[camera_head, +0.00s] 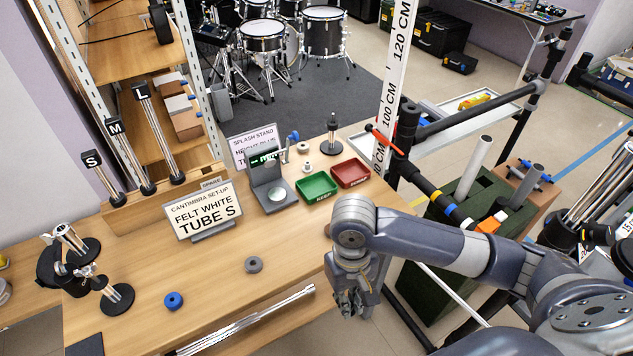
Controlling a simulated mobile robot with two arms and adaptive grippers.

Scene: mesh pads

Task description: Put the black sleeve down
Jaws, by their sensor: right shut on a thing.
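My right gripper (352,303) hangs pointing down just off the right front edge of the wooden table (215,275). It is shut on a small dark thing, taken to be the black sleeve, which the fingers largely hide. A grey ring (254,265) and a blue ring (173,301) lie apart on the table, left of the gripper. A green tray (316,187) and a red tray (350,173) stand side by side farther back. My left gripper is not in view.
A sign reading "FELT WHITE TUBE S" (204,211) and a grey device with a green display (268,180) stand behind the rings. Stands with black bases (117,298) are at the left. A metal rail (245,322) runs along the front edge. The tabletop around the grey ring is clear.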

